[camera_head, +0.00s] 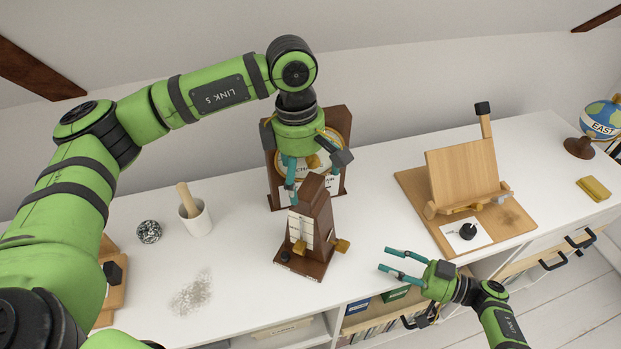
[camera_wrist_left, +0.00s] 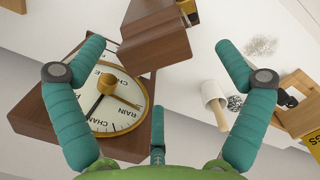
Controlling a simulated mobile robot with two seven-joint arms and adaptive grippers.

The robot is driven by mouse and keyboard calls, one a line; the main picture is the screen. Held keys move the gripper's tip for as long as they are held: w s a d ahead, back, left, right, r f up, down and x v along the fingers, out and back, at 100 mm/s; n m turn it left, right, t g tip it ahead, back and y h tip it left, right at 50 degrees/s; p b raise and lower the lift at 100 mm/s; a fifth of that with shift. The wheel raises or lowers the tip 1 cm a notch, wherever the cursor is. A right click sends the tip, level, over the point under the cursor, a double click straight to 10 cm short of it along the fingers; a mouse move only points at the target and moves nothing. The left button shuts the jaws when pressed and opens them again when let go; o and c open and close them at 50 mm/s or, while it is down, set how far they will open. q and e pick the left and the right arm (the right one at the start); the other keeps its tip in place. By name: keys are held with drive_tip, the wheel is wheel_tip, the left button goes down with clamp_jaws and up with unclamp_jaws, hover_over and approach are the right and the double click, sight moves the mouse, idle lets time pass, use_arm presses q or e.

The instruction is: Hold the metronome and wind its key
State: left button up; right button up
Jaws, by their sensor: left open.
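The brown wooden metronome (camera_head: 318,222) stands upright on the white desk, a pale scale on its front. Its brass key (camera_head: 341,245) sticks out from the right side. The metronome's top also shows in the left wrist view (camera_wrist_left: 155,40), between the fingertips. My left gripper (camera_head: 308,182) is open and empty, just above and behind the metronome; I cannot tell whether a finger touches it. Its spread teal fingers also show in the left wrist view (camera_wrist_left: 158,48). My right gripper (camera_head: 387,259) is open and empty, to the right of the metronome near the desk's front edge.
A wooden barometer (camera_head: 335,122) stands close behind the metronome, partly hidden by my left gripper. A white mortar with pestle (camera_head: 196,218) and a speckled ball (camera_head: 148,232) are to the left. A wooden easel stand (camera_head: 412,190) and a globe (camera_head: 600,120) are to the right.

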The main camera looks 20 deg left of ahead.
sight(314, 205)
use_arm(q)
drive_tip(key=shift+d+f+m+y, duration=0.5)
drive_tip(key=shift+d+f, duration=0.15)
drive_tip(key=shift+d, duration=0.15)
use_arm(e)
drive_tip(key=shift+w+d, duration=0.1)
drive_tip(key=shift+d, duration=0.05)
use_arm(q)
drive_tip(key=shift+a+f, duration=0.1)
drive_tip(key=shift+f, duration=3.35)
